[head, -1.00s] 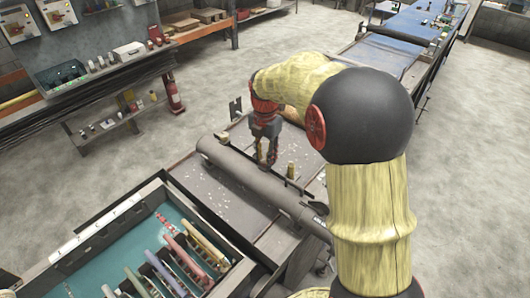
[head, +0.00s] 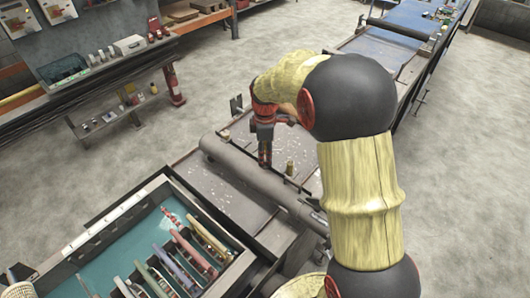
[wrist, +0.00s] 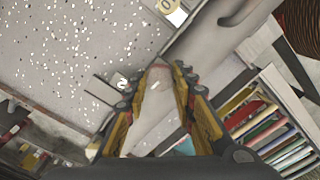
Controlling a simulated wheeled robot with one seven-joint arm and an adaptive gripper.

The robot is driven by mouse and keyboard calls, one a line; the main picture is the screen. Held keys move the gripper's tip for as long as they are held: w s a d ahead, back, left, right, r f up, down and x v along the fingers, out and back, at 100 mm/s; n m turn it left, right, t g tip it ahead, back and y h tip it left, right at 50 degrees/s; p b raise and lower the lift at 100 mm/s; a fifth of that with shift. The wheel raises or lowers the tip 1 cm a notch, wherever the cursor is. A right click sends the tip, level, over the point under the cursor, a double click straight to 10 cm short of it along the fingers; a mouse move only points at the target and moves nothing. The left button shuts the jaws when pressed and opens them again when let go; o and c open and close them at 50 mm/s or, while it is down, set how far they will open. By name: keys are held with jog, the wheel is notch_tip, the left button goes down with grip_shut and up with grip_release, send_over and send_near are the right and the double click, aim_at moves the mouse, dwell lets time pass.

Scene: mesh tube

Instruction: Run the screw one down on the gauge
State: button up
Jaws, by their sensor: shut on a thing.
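My gripper (head: 265,160) hangs over the long grey tube on the bench. In the wrist view its yellow and black fingers (wrist: 160,88) stand either side of a pale grey piece (wrist: 155,112) with a reddish upper end. What this piece is I cannot tell. The grey tube (head: 240,172) lies diagonally across the speckled bench top; it also shows in the wrist view (wrist: 215,32). A small brass-coloured cylinder (head: 290,168) stands behind the tube. I cannot make out which thing is the gauge or the screw.
An open case (head: 88,243) with a teal lining and several coloured-handled tools stands at the lower left. A small plate marked 2 (wrist: 121,82) lies left of the fingers. A dark upright plate (head: 237,104) stands at the bench's far edge.

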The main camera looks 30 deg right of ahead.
jog(key=m+p, duration=0.2)
jog(key=m, duration=0.5)
jog(key=shift+r, duration=0.1)
jog(key=m+p, duration=0.1)
jog(key=m, duration=0.3)
jog(key=m+p, duration=0.1)
jog(key=m, duration=0.3)
jog(key=shift+m, duration=0.3)
jog(key=m, duration=0.3)
jog(key=shift+m+p, duration=0.3)
jog(key=m, duration=0.3)
jog(key=shift+m, duration=0.3)
jog(key=m+p, duration=0.1)
jog(key=m, duration=0.2)
jog(key=shift+m, duration=0.3)
jog(key=m, duration=0.3)
jog(key=shift+m, duration=0.4)
jog(key=o, duration=1.2)
jog(key=shift+c, duration=0.2)
